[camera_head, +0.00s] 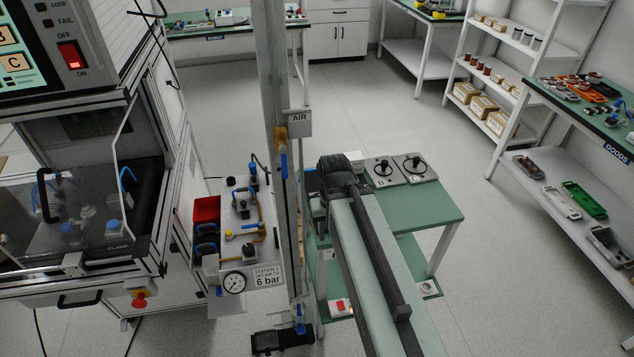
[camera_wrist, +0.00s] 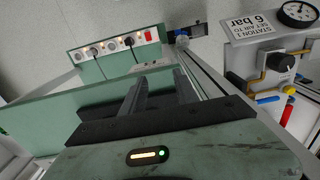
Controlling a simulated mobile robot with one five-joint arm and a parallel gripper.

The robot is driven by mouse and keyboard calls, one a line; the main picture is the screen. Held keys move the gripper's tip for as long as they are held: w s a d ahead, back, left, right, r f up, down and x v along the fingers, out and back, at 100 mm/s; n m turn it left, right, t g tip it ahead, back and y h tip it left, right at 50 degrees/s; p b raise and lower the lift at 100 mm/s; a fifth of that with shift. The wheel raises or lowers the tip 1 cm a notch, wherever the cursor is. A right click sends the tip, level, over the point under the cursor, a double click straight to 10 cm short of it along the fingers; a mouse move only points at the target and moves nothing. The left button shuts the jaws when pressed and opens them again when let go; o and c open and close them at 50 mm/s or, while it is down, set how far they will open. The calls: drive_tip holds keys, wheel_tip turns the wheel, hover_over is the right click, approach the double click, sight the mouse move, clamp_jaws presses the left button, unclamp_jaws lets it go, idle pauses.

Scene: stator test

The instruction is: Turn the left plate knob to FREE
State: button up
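Two grey plates with black knobs lie side by side at the back of the green table (camera_head: 440,214) in the head view. The left plate knob (camera_head: 383,168) is just right of the dark end of my arm. The right plate knob (camera_head: 415,162) is beyond it. Their markings are too small to read, so I cannot tell the knob settings. In the wrist view my gripper (camera_wrist: 158,82) is open, its two dark fingers apart with nothing held between them. The fingers cannot be made out in the head view. Neither plate knob shows in the wrist view.
A socket strip (camera_wrist: 118,48) with a red switch lies beyond my fingers. Open floor lies behind the table.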

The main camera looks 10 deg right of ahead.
drive_tip(key=shift+o, duration=1.2)
drive_tip(key=shift+w+a+r, duration=0.1)
drive_tip(key=shift+w+r, duration=0.05)
wheel_tip(320, 180, up, 9)
drive_tip(key=m+p, duration=0.2)
drive_tip(key=p, duration=0.7)
hover_over(318, 195)
drive_tip(key=shift+a, duration=0.1)
drive_tip(key=shift+w, duration=0.2)
drive_tip(key=shift+s+f+b, duration=0.1)
drive_tip(key=shift+f+b, duration=0.55)
drive_tip(key=shift+f, duration=0.1)
wheel_tip(318, 195, down, 7)
drive_tip(key=b, duration=0.7)
drive_tip(key=shift+r, duration=0.15)
drive_tip(key=shift+c, duration=0.4)
